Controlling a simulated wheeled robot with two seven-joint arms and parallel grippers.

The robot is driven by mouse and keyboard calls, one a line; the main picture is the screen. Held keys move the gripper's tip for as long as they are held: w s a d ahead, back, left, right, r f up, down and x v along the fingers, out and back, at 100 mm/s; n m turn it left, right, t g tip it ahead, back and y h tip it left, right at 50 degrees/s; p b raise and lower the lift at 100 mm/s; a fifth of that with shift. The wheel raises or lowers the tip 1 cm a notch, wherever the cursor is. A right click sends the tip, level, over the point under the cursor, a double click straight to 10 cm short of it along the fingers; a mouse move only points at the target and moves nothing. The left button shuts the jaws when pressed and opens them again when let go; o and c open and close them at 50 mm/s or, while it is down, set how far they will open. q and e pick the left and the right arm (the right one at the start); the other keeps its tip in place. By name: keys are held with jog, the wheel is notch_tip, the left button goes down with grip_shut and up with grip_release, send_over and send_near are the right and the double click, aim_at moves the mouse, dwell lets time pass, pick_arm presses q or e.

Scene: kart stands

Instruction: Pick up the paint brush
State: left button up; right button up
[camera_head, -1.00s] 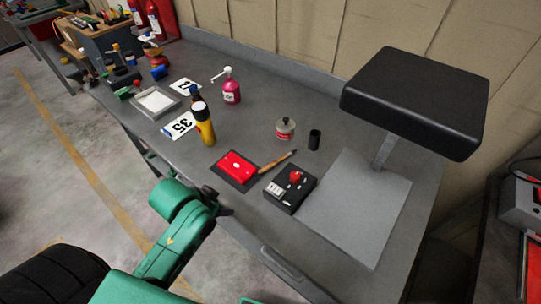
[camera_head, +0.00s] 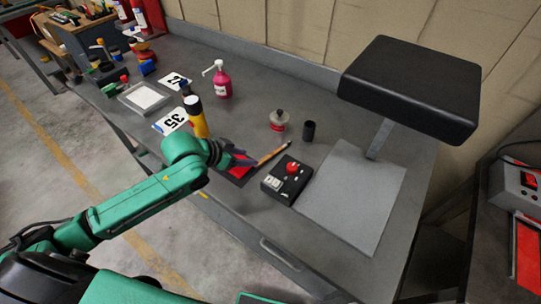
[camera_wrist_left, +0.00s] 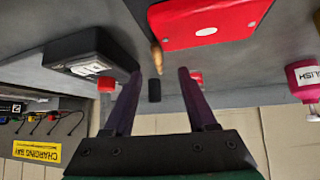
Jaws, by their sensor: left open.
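The paint brush (camera_head: 273,154) lies on the grey workbench, its wooden handle pointing toward the red case (camera_head: 238,172) and its dark tip away. My left gripper (camera_head: 247,160) is over the red case, close to the brush's handle end, and covers part of the case. In the left wrist view the brush (camera_wrist_left: 157,57) shows as a short tan piece beyond the two fingertips. My right gripper is not in view.
A black box with a red button (camera_head: 288,180) sits just right of the brush. A small can (camera_head: 279,121) and a black cup (camera_head: 308,131) stand behind it. A yellow bottle (camera_head: 197,118) stands left. A grey plate (camera_head: 350,205) with a black padded stand (camera_head: 410,85) is at right.

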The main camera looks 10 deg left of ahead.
aim_at(264, 159)
pick_arm(q)
jog(key=x, duration=0.2)
jog(key=p+x, duration=0.1)
jog(key=x, duration=0.5)
jog(key=shift+d+r+p, duration=0.2)
jog(key=shift+d+p, duration=0.1)
jog(key=shift+d, duration=0.05)
jog(key=shift+s, duration=0.15)
grip_shut()
